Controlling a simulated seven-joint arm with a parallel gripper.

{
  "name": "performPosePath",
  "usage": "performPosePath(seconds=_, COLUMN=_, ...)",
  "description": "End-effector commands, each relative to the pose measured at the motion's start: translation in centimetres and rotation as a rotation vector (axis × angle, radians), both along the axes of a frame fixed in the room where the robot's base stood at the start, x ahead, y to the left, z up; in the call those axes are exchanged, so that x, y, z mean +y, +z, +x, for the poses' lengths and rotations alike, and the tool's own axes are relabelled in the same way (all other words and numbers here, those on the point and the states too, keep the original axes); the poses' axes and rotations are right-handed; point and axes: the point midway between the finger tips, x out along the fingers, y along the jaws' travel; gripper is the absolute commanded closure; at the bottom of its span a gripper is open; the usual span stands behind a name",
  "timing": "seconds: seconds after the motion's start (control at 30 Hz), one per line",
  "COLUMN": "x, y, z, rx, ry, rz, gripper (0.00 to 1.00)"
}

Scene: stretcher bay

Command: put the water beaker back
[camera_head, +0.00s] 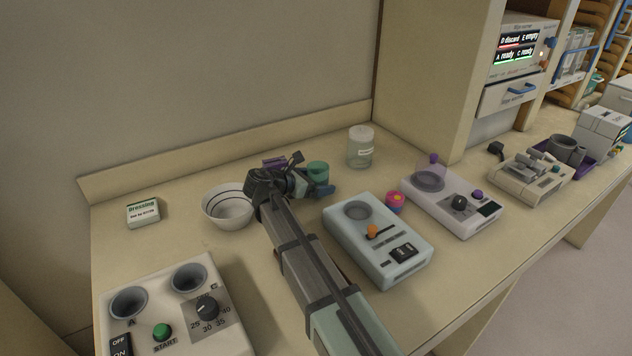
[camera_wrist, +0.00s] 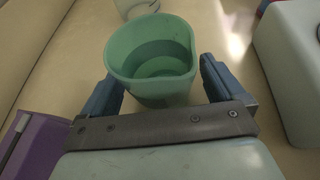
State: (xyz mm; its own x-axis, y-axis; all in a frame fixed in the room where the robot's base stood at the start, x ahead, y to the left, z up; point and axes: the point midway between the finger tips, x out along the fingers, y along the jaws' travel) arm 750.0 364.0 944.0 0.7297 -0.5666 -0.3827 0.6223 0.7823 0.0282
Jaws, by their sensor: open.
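The water beaker (camera_head: 318,169) is green and stands upright on the bench, left of a clear lidded jar. It also shows in the wrist view (camera_wrist: 150,60), from above, with what looks like liquid inside. My gripper (camera_head: 312,184) is open. In the wrist view, its blue fingers (camera_wrist: 160,86) stand on either side of the beaker's near part. I cannot tell whether either finger touches it. In the head view, my gripper partly hides the beaker's lower part.
A clear jar (camera_head: 361,150) stands behind right. A white bowl (camera_head: 228,207) and a purple item (camera_head: 274,163) are at left. A grey-green device with a round well (camera_head: 376,240) is close at right, with a small pink-purple item (camera_head: 395,202) beside it. A two-well device (camera_head: 180,310) is front left.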

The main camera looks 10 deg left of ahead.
Motion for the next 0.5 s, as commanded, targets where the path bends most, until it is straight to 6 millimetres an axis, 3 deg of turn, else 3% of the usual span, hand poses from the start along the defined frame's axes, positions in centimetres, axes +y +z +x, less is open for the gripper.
performPosePath(seconds=0.23, x=0.6, y=0.7, z=-0.8, rx=0.000, ry=0.001, rz=0.000, gripper=0.05)
performPosePath(seconds=0.5, x=3.4, y=2.6, z=-4.3, rx=-0.001, ry=0.003, rz=0.001, gripper=0.05)
